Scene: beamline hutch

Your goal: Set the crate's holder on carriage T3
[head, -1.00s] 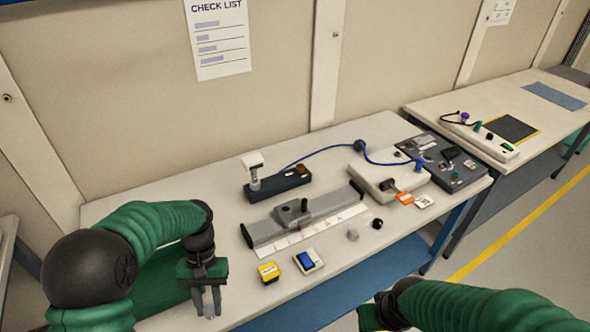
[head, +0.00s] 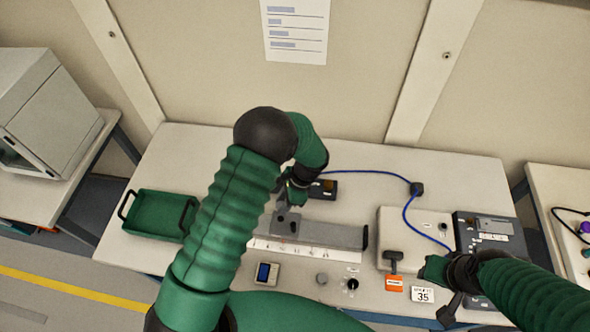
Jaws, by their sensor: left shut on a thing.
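My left gripper (head: 286,197) is over the grey rail (head: 335,236), at its carriage (head: 287,224). It is shut on a small grey holder (head: 281,206), mostly hidden by the gripper and arm. I cannot tell whether the holder touches the carriage. I cannot read a T3 mark. The green crate (head: 160,213) with black handles stands at the bench's left end and looks empty in its visible part. My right gripper (head: 446,302) is at the bench's front right; its fingers are unclear.
A dark block (head: 322,190) stands behind the rail, and a blue cable (head: 375,176) runs to the right. A white box (head: 398,226) and grey panel (head: 490,240) are at right. A blue-screened meter (head: 267,273), grey knob (head: 322,279) and black knob (head: 352,284) lie in front.

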